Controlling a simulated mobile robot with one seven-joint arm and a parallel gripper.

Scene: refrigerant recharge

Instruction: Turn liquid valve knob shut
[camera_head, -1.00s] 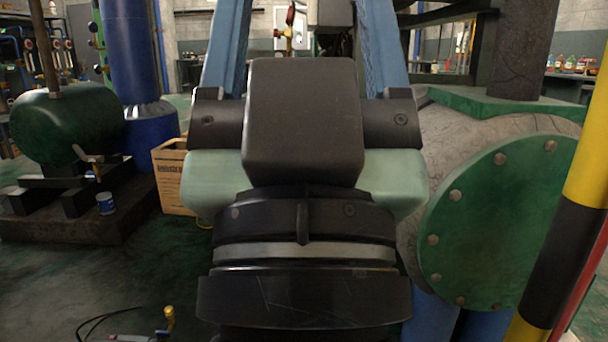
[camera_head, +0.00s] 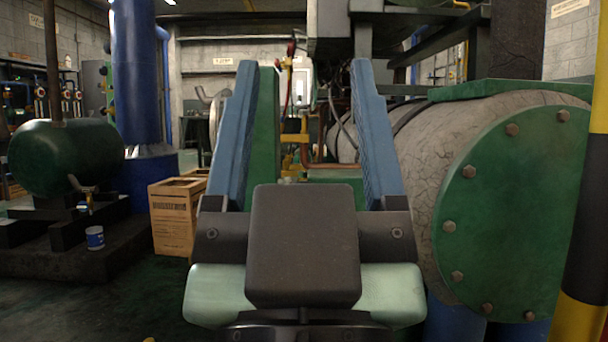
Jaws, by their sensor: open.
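My gripper (camera_head: 303,85) is in the middle of the head view, seen from behind. Its two long blue fingers stand wide apart, with nothing between them close by. Beyond the fingers, yellow valve parts (camera_head: 294,138) and copper pipework show in the gap, well ahead of the fingertips. A red hose or handle (camera_head: 288,82) hangs above the yellow parts. I cannot tell which part is the liquid valve knob at this size.
A large cracked grey tank (camera_head: 470,150) with a green bolted end cap (camera_head: 515,215) stands close on the right, beside a yellow-black post (camera_head: 590,220). Cardboard boxes (camera_head: 173,212), a blue column (camera_head: 134,75) and a green tank (camera_head: 66,158) stand left. Dark floor lies open at lower left.

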